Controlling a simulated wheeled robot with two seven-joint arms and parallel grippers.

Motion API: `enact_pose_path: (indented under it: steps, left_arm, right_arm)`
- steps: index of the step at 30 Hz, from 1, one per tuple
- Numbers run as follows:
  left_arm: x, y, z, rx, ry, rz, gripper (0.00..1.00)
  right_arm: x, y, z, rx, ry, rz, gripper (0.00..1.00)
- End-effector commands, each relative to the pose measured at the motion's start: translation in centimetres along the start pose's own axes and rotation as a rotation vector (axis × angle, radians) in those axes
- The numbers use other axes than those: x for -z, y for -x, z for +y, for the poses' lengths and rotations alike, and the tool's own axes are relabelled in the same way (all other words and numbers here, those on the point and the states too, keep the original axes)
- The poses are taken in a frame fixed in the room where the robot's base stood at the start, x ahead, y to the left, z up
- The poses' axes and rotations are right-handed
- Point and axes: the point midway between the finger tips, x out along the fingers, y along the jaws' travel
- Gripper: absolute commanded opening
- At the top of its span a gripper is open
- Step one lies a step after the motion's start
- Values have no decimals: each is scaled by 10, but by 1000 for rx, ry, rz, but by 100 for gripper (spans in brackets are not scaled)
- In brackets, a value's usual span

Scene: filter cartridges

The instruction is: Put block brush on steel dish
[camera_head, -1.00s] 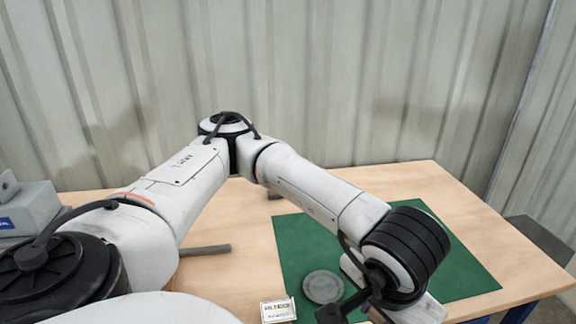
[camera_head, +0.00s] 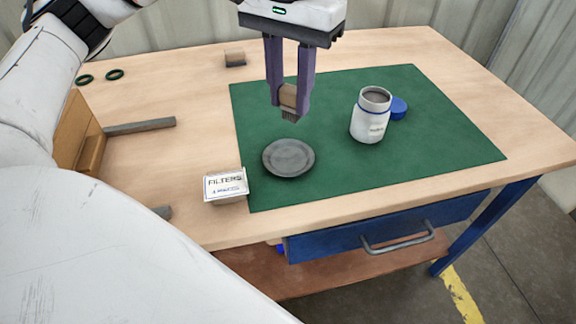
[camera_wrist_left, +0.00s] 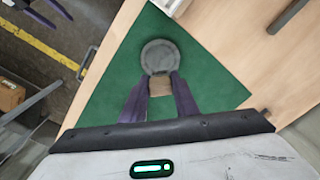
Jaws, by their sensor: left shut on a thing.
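The block brush (camera_head: 288,95), a small brown block with a pale grey lower part, is between the purple fingers of my left gripper (camera_head: 289,108). The gripper is shut on it and points down, holding it above the green mat. The steel dish (camera_head: 289,158), a round flat grey plate, lies on the mat below the brush and looks empty. In the left wrist view the dish (camera_wrist_left: 160,55) shows just beyond the fingertips, and the brush (camera_wrist_left: 160,87) sits between the fingers.
A white jar (camera_head: 369,120) stands on the green mat (camera_head: 440,130) with a blue lid (camera_head: 398,107) beside it. A filters box (camera_head: 226,186) is left of the dish. A small brown block (camera_head: 235,58) and green rings (camera_head: 115,74) lie further back. The mat's right side is clear.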

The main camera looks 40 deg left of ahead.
Motion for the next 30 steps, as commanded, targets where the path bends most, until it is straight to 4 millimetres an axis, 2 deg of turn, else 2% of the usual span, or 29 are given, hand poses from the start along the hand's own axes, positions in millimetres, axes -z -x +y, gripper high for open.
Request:
enact_pose_path:
  steps: [1,5,13,20,25,30]
  left_arm:
    - [1,-5,-1,-8,-4,-9,5]
    - [0,-5,-3,-16,-15,-29,5]
    - [-2,-50,-4,-15,-16,-35,5]
    - [-2,-68,-3,-16,-17,-33,5]
    - [-3,-93,-3,-16,-16,-34,5]
    - [-3,-98,-2,-16,-17,-31,5]
  right_arm:
    - [-7,-8,1,1,2,4,69]
    - [-7,-10,2,2,7,9,69]
    - [-7,-13,3,3,9,14,69]
    - [-6,-14,4,3,9,19,69]
    - [-9,-16,5,2,9,19,69]
    - [-9,-16,5,2,8,19,69]
